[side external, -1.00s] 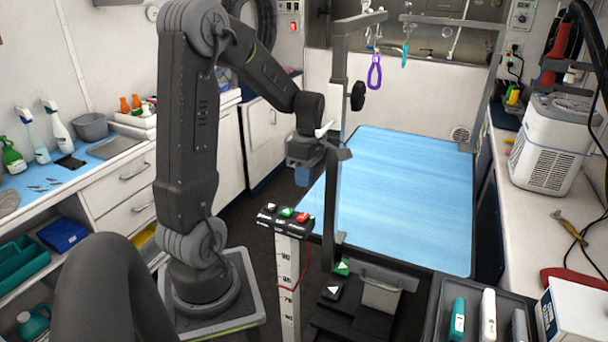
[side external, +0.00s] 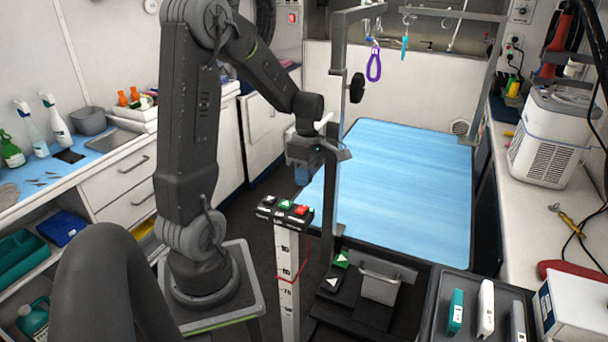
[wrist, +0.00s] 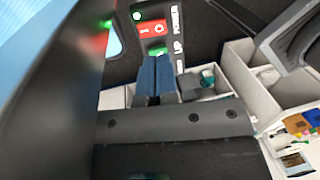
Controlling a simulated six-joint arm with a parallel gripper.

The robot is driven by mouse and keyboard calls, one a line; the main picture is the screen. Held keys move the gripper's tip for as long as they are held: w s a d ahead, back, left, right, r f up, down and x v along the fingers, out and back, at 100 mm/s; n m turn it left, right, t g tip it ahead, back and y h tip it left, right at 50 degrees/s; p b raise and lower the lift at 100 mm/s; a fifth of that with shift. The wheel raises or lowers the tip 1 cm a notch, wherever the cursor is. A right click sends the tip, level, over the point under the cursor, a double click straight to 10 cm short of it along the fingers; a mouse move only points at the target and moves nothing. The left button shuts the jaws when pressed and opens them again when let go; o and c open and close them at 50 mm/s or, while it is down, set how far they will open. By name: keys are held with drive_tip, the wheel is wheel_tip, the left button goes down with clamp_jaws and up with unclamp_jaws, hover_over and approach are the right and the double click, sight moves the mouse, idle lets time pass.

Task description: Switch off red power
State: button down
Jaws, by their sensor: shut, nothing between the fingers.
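The red power switch (wrist: 153,29) is a rocker with I and O marks on a black panel labelled POWER in the wrist view. A small green lamp (wrist: 137,16) glows beside it. In the side view the red switch (side external: 302,210) sits at the right end of a black switch box (side external: 269,214) on a white post. My gripper (side external: 304,180) hangs above and beyond that box, apart from it. In the wrist view my gripper's blue fingers (wrist: 153,58) are shut together and empty. They partly hide a green switch (wrist: 157,49) below the red one.
A green switch (side external: 286,204) sits left of the red one on the box. A grooming table (side external: 405,190) with an upright metal post (side external: 338,120) stands close to my gripper. A dark tray (side external: 430,305) holds clippers at front right.

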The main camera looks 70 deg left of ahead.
sight(303, 208)
drive_tip(key=f, duration=0.4)
drive_tip(key=s+d+f, duration=0.1)
drive_tip(key=f, duration=0.2)
drive_tip(key=shift+s+d+f, duration=0.25)
drive_tip(key=shift+f, duration=0.35)
drive_tip(key=shift+w+a, duration=0.1)
drive_tip(key=shift+w+a+r, duration=0.15)
drive_tip(key=shift+w+a, duration=0.3)
drive_tip(key=shift+a, duration=0.05)
drive_tip(key=shift+w, duration=0.1)
drive_tip(key=shift+a+r, duration=0.1)
drive_tip(key=shift+r, duration=0.15)
wheel_tip(303, 208, up, 10)
drive_tip(key=shift+w+a, duration=0.2)
drive_tip(key=shift+w, duration=0.1)
